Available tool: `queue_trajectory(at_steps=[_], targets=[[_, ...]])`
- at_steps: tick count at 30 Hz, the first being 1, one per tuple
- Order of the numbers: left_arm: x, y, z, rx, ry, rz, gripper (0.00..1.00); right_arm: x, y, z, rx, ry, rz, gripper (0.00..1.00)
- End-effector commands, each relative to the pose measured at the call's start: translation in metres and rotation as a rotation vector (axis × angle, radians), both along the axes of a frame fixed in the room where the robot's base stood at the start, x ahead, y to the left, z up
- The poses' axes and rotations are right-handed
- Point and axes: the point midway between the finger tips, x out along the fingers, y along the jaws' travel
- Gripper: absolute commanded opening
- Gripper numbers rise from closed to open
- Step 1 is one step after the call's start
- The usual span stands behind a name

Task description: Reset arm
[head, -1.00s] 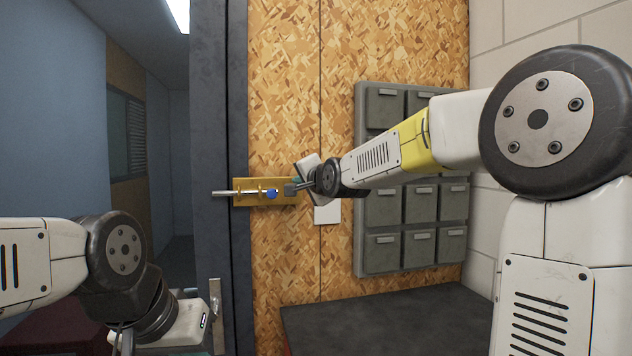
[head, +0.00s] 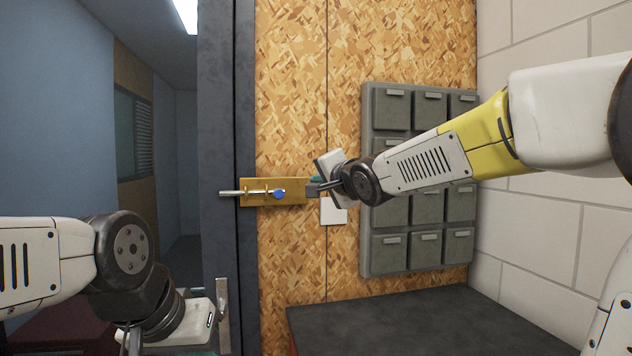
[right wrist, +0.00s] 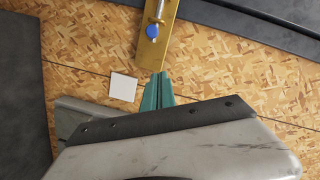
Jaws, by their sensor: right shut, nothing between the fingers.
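My right gripper (head: 314,187) is in front of the chipboard wall, just right of the brass bolt plate (head: 298,186). In the right wrist view the teal fingers of the right gripper (right wrist: 158,84) are together with nothing between them, close to the end of the plate (right wrist: 150,55). A silver sliding bolt (head: 240,193) with a blue knob (head: 279,195) runs along the plate, its left end reaching over the dark door frame. The blue knob also shows in the right wrist view (right wrist: 152,31). My left arm is at the lower left; its gripper's fingertips are not clearly visible.
Grey wall-mounted drawers (head: 392,245) hang right of the bolt. A white square plate (head: 333,211) is on the chipboard under the right gripper. A dark tabletop (head: 420,325) lies below. A doorway opens at left, beside a metal door handle (head: 222,300).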

Motion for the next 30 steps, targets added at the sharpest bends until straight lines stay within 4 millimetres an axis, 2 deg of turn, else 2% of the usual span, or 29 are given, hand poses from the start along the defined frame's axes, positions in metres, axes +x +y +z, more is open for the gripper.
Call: queue_trajectory(at_steps=[5,8,11,12,16,18,21,24,27,30], targets=[[0.0,0.0,0.0,0.0,0.0,0.0,0.0,-0.008,-0.011,-0.009,-0.055,0.018,-0.02,0.0],[0.0,0.0,0.0,0.0,0.0,0.0,0.0,-0.03,-0.035,-0.033,-0.19,0.075,-0.055,0.0],[0.0,0.0,0.0,0.0,0.0,0.0,0.0,-0.071,-0.068,-0.075,-0.396,0.184,-0.065,0.0],[0.0,0.0,0.0,0.0,0.0,0.0,0.0,-0.092,-0.079,-0.095,-0.481,0.236,-0.048,0.0],[0.0,0.0,0.0,0.0,0.0,0.0,0.0,-0.161,-0.104,-0.154,-0.713,0.388,0.072,0.0],[0.0,0.0,0.0,0.0,0.0,0.0,0.0,-0.197,-0.109,-0.181,-0.803,0.451,0.164,0.0],[0.0,0.0,0.0,0.0,0.0,0.0,0.0,-0.238,-0.109,-0.209,-0.888,0.505,0.293,0.0],[0.0,0.0,0.0,0.0,0.0,0.0,0.0,-0.264,-0.108,-0.225,-0.935,0.528,0.386,0.0],[0.0,0.0,0.0,0.0,0.0,0.0,0.0,-0.276,-0.106,-0.233,-0.955,0.536,0.434,0.0],[0.0,0.0,0.0,0.0,0.0,0.0,0.0,-0.276,-0.106,-0.233,-0.955,0.536,0.434,0.0]])
